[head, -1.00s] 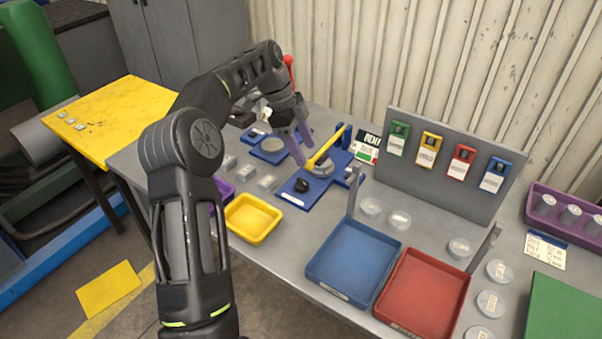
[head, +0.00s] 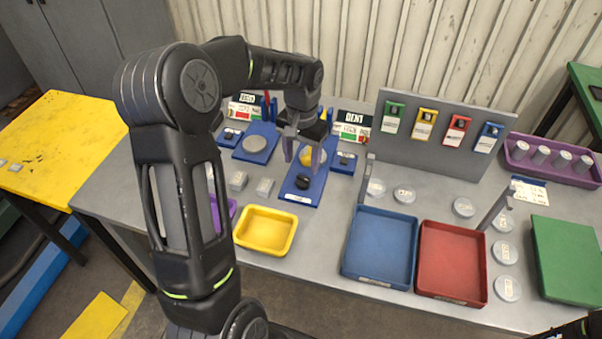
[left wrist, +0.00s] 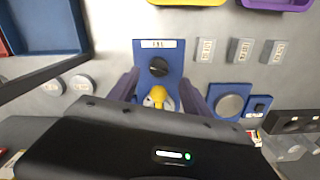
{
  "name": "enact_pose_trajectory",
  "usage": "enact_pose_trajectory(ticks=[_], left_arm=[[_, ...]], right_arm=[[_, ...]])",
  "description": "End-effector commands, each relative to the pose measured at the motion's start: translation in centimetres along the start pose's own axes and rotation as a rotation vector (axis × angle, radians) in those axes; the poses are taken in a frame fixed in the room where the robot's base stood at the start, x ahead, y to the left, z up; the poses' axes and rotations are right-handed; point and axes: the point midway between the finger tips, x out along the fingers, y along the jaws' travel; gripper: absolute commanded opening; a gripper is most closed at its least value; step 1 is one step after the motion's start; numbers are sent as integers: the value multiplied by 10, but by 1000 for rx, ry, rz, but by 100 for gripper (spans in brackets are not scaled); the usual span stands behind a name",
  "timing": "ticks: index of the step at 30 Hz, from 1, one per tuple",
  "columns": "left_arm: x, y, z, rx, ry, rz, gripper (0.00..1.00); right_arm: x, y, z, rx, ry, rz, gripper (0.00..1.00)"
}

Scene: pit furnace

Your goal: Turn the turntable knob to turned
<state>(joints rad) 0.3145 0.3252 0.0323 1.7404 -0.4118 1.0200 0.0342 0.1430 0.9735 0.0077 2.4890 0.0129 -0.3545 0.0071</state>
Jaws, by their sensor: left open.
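A blue fixture plate (head: 296,196) on the grey bench carries a round black knob (head: 302,183) near its front and a grey disc with a yellow part (head: 306,157) behind it. In the left wrist view the black knob (left wrist: 158,67) and yellow part (left wrist: 157,97) lie between the finger lines. I cannot tell which is the turntable knob. My left gripper (head: 303,152) is open over the fixture, fingers pointing down on either side of the yellow part. Contact is not clear. The gripper hides much of the disc's rear.
A second blue plate with a grey disc (head: 255,144) stands to the left. Small grey blocks (head: 239,181) and a yellow tray (head: 265,244) lie in front. Blue (head: 345,268) and red (head: 424,285) trays and a tag board (head: 450,178) are to the right.

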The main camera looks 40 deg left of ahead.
Motion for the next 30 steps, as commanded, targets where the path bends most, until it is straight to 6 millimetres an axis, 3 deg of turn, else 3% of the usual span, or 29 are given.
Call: enact_pose_trajectory(ticks=[4,17,30], left_arm=[[0,0,-2,-79,7,1,57],[5,0,-2,-83,5,2,57],[65,0,-2,-81,3,1,57]], right_arm=[[0,0,0,1,1,0,36],[-2,-1,0,0,0,0,36],[-16,-4,0,3,-5,4,36]])
